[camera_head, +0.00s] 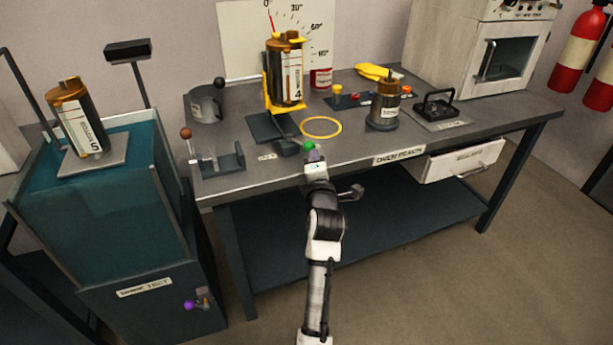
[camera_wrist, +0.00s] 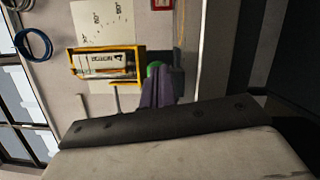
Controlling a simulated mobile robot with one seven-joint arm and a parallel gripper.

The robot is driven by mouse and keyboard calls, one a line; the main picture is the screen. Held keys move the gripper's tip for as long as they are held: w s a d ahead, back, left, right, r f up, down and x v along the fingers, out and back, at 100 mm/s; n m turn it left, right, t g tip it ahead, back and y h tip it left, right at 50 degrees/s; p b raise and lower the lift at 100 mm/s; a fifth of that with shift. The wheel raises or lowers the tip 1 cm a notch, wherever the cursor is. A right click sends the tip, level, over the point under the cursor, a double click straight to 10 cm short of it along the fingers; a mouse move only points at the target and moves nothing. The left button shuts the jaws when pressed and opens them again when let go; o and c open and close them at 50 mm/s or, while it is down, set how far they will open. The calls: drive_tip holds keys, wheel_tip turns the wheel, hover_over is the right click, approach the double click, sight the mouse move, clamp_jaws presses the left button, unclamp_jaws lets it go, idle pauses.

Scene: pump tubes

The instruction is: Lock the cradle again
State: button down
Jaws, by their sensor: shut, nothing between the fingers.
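The yellow cradle (camera_head: 268,92) stands upright on a dark base plate (camera_head: 265,128) on the bench and holds a brown-capped tube (camera_head: 290,82) with a white label marked 4. A green knob (camera_head: 309,146) sits at the front of the base, beside a dark block (camera_head: 287,147). My gripper (camera_head: 314,156) is just in front of the green knob, with its fingers shut and empty. In the wrist view, the purple fingers (camera_wrist: 158,90) partly cover the green knob (camera_wrist: 153,67); whether they touch it I cannot tell. The cradle (camera_wrist: 108,48) appears sideways there.
A yellow ring (camera_head: 321,127) lies flat right of the cradle base. A brown-topped canister (camera_head: 384,108) stands further right. A fixture with a brown-knobbed lever (camera_head: 187,144) and a mug (camera_head: 205,105) are at left. A dial board (camera_head: 240,40) stands behind. An open drawer (camera_head: 462,160) juts out at right.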

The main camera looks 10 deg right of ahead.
drive_tip(key=n+y+b, duration=0.1)
drive_tip(key=b, duration=0.1)
drive_tip(key=w+d+n+y+b, duration=0.1)
drive_tip(key=y+b, duration=0.1)
drive_tip(key=d+y+b, duration=0.1)
drive_tip(key=y+b, duration=0.1)
drive_tip(key=shift+w+d+f+n, duration=0.25)
drive_tip(key=shift+w+f+n, duration=0.05)
drive_tip(key=shift+n, duration=0.1)
drive_tip(key=shift+w+d+r+b, duration=0.2)
drive_tip(key=shift+w+d+b, duration=0.1)
drive_tip(key=shift+b, duration=0.95)
drive_tip(key=shift+w+d, duration=0.1)
drive_tip(key=shift+w, duration=0.1)
drive_tip(key=shift+b, duration=0.3)
